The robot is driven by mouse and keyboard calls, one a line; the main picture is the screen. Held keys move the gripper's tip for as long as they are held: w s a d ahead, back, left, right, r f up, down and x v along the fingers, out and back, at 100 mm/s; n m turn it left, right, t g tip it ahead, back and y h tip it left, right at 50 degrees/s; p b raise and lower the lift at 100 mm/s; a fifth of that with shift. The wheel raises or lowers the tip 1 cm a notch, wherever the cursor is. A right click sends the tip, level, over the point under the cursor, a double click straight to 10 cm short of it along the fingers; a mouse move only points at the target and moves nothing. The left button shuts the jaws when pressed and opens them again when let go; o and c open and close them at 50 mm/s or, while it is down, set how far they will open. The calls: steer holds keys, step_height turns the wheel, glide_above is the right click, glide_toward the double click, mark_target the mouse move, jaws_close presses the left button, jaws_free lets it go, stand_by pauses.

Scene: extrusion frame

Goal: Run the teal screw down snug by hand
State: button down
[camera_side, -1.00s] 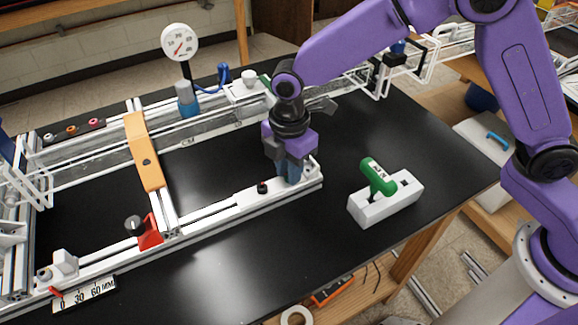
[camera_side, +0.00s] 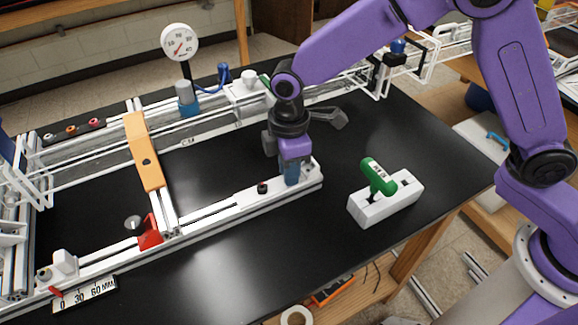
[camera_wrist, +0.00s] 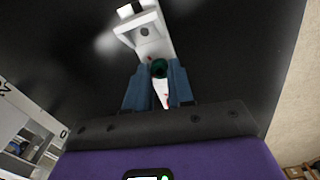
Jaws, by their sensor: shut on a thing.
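The teal screw (camera_wrist: 159,68) shows its dark green-teal head between my fingers in the wrist view, at the end of a white piece with red marks. My gripper (camera_wrist: 160,82) is shut on the screw, one blue finger on each side. In the side view my gripper (camera_side: 291,175) points down at the right end of the near white rail (camera_side: 240,205). The screw is hidden behind the fingers there. I cannot tell how deep the screw sits.
A green-handled tool (camera_side: 378,177) stands in a white block (camera_side: 385,201) to the right. An orange bar (camera_side: 144,150) crosses the frame at left. A dial gauge (camera_side: 180,43) stands behind.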

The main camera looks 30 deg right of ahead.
steer(key=m, duration=0.3)
steer(key=shift+m, duration=2.1)
steer(key=shift+r, duration=0.1)
steer(key=c, duration=1)
jaws_free()
steer(key=shift+o, duration=0.2)
